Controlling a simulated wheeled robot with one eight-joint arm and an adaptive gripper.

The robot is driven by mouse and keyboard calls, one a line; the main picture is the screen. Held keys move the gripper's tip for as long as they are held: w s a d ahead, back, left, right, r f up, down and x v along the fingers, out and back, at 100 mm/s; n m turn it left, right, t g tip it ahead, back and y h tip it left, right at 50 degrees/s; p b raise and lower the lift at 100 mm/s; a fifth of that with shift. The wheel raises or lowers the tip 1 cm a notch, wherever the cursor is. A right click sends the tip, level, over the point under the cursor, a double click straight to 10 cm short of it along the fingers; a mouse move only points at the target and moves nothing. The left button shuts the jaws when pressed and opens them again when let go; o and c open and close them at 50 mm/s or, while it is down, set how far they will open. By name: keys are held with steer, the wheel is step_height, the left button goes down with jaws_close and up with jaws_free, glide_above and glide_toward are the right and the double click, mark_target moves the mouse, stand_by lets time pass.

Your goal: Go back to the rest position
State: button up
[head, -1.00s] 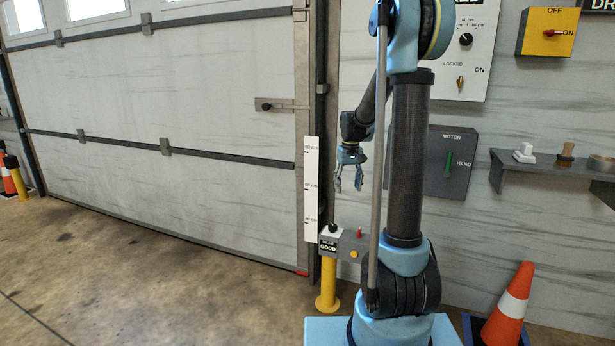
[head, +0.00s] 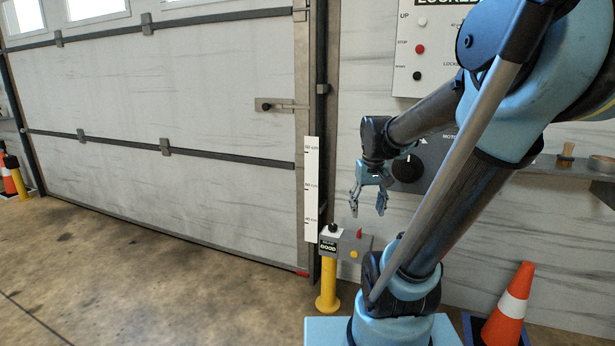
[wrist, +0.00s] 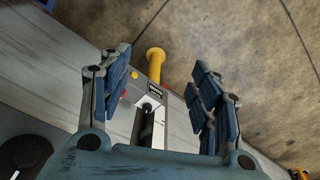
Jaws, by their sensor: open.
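My gripper (head: 368,203) is open and empty. In the head view it hangs fingers down in front of the wall, above and a little right of the grey box on the yellow post. In the wrist view its two blue fingers (wrist: 160,100) stand apart with nothing between them. The grey box (head: 352,245) has a black knob, a red lever and a yellow button. It also shows beyond the fingers in the wrist view. My arm covers part of the wall panels.
A large sectional door (head: 170,110) fills the left. A white control panel (head: 430,50) and a shelf (head: 590,178) are on the wall. An orange cone (head: 510,305) stands at lower right. The yellow post (head: 327,285) stands by the door frame. The floor (head: 130,270) at left is clear.

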steer(key=s+f, duration=0.7)
steer(key=s, duration=0.6)
steer(key=shift+d+f+m+t, duration=0.3)
steer(key=shift+d+m, duration=0.1)
steer(key=shift+w+f, duration=0.2)
steer(key=shift+w, duration=0.25)
stand_by(0.7)
